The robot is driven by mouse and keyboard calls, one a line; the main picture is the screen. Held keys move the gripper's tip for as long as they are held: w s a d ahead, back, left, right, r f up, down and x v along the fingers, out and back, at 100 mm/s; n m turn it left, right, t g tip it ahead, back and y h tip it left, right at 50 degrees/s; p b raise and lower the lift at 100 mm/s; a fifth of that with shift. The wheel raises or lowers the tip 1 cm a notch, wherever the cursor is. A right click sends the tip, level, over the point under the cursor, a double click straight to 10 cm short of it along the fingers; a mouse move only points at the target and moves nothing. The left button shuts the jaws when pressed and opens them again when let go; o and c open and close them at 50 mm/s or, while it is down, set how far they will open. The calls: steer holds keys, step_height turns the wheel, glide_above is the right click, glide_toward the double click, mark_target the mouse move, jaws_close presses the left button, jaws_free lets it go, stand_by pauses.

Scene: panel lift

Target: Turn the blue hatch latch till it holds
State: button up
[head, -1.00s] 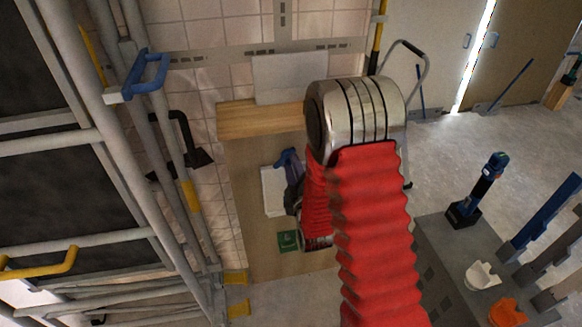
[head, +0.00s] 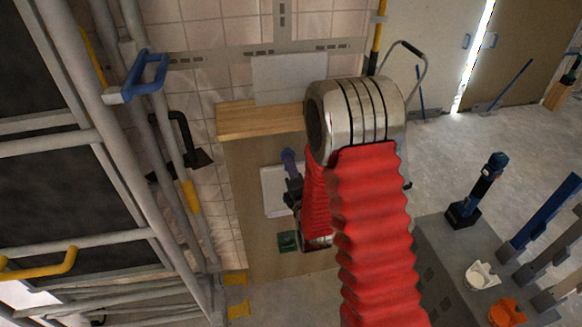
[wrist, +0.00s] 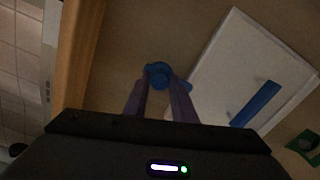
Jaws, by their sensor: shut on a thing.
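The blue latch (wrist: 160,74) shows in the wrist view as a round hub with a short lobe to the right. It sits on the tan panel beside the white hatch (wrist: 222,77), which carries a blue bar handle (wrist: 257,103). The white hatch also shows in the head view (head: 271,194). My gripper (wrist: 158,85) has its two purple-blue fingers shut on the latch, one on each side. In the head view my gripper (head: 288,155) is at the hatch's upper right corner, and I cannot make out the latch there.
A wooden ledge (head: 262,120) runs above the panel. A green sign (head: 287,242) is below the hatch. Pipes with a blue handle (head: 140,77) and a yellow handle (head: 40,264) stand at left. A grey bench (head: 452,262) with tools stands at right.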

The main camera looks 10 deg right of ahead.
steer(key=shift+s+a+f, duration=0.1)
steer(key=shift+a+f, duration=0.1)
steer(key=shift+f, duration=0.05)
steer(key=o, duration=1.1)
steer(key=shift+d+r, duration=0.15)
steer(key=shift+c, duration=0.2)
